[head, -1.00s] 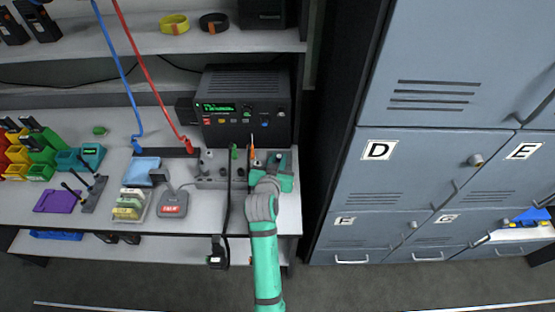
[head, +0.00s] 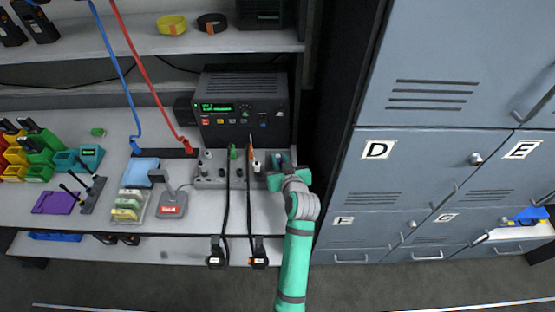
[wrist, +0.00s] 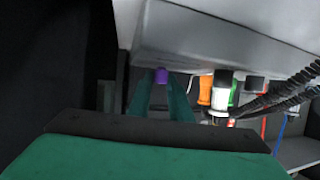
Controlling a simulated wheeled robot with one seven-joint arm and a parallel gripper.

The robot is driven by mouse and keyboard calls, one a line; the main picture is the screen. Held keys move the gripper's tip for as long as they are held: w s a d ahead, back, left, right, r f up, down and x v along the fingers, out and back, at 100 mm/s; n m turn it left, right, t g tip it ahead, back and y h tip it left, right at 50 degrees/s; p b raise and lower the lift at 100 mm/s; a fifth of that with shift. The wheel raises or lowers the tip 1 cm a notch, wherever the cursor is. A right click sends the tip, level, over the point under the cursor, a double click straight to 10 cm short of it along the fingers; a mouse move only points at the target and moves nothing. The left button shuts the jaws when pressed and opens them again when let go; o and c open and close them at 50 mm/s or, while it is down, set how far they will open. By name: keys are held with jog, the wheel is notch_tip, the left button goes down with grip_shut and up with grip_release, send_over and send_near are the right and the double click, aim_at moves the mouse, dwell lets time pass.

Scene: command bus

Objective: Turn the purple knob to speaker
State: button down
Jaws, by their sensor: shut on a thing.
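The purple knob (wrist: 161,76) shows in the wrist view, between the two teal fingertips of my gripper (wrist: 161,85). My gripper is shut on it. The knob sits close to a pale grey panel (wrist: 220,38). In the head view, my gripper (head: 281,164) is at the right end of the control panel (head: 211,180) on the desk. There the arm and gripper hide the knob, and its labels, including any speaker mark, cannot be read.
A black radio unit (head: 242,100) with a green display stands behind the panel. An orange-topped plug (head: 251,150) and a green-topped plug (head: 233,153) stand left of my gripper, with black cables. Two handsets hang at the desk front. Grey lockers (head: 400,170) stand to the right.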

jog(key=shift+w+d+n+g+y, duration=0.15)
jog(key=shift+n+g+y, duration=0.35)
jog(key=shift+n+y, duration=0.55)
jog(key=shift+d+n+g+y, duration=0.2)
jog(key=shift+n+g+y, duration=0.3)
jog(key=shift+n+y, duration=0.55)
jog(key=shift+f, duration=0.1)
jog(key=c, duration=1.6)
grip_release()
